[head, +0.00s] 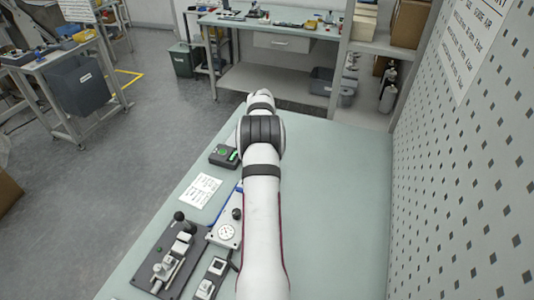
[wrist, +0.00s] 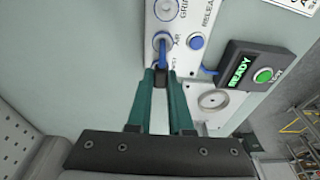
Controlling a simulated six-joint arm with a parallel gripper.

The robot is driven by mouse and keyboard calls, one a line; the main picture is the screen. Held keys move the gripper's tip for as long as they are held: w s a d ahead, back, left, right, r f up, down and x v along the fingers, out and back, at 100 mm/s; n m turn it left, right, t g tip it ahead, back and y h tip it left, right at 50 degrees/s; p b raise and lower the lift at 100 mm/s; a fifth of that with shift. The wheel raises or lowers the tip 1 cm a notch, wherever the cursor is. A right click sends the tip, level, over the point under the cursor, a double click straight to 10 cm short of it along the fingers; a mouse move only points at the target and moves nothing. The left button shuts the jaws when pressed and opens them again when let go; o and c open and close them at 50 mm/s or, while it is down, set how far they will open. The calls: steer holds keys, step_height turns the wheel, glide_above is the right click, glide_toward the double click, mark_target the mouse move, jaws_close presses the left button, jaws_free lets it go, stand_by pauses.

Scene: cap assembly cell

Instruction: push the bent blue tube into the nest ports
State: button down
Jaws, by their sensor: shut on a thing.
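My gripper (wrist: 161,76) shows in the wrist view, with two teal fingers closed around a small dark piece at the lower end of the blue tube (wrist: 162,50). The tube's upper end lies at a round metal port marked AIR on a pale panel (wrist: 183,58). I cannot tell how deep it sits in the port. A second port with a blue centre (wrist: 197,41) is beside it, near the word RELEASE. Another round port (wrist: 166,8) is at the top edge. In the head view my arm hides the gripper and tube.
A dark box (wrist: 250,75) with a lit READY sign and green button stands right of the panel; it also shows in the head view (head: 224,156). The bench's right side (head: 345,190) is clear.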

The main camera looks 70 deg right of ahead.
steer(key=c, duration=0.7)
jaws_free()
steer(key=shift+c, duration=0.2)
